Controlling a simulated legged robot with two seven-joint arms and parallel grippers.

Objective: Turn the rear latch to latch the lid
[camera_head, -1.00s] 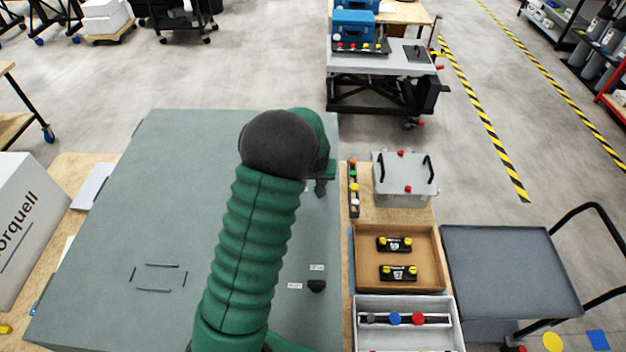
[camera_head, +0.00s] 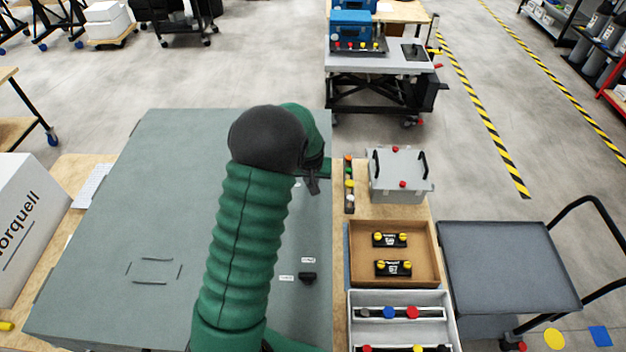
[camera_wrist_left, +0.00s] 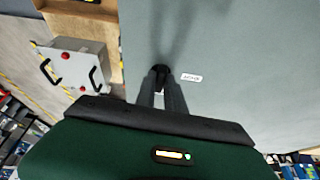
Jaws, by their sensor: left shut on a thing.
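The grey-green lid (camera_head: 100,245) is a broad flat panel on the bench. My left arm reaches over it, and my left gripper (camera_head: 313,184) is at its right edge, towards the far end. In the left wrist view my left gripper (camera_wrist_left: 160,88) is shut on the small black rear latch (camera_wrist_left: 161,72), beside a white label (camera_wrist_left: 191,78) on the lid. The fingers cover much of the latch, so its exact angle is hidden. The front latch (camera_head: 307,276), a small black knob, sits nearer me by two white labels. My right gripper is not in view.
Right of the lid are a strip of coloured knobs (camera_head: 349,190), a grey box with black handles (camera_head: 400,175), a brown tray (camera_head: 433,268) and a white tray (camera_head: 450,325). A grey cart (camera_head: 510,265) stands further right. A white carton (camera_head: 25,220) stands left.

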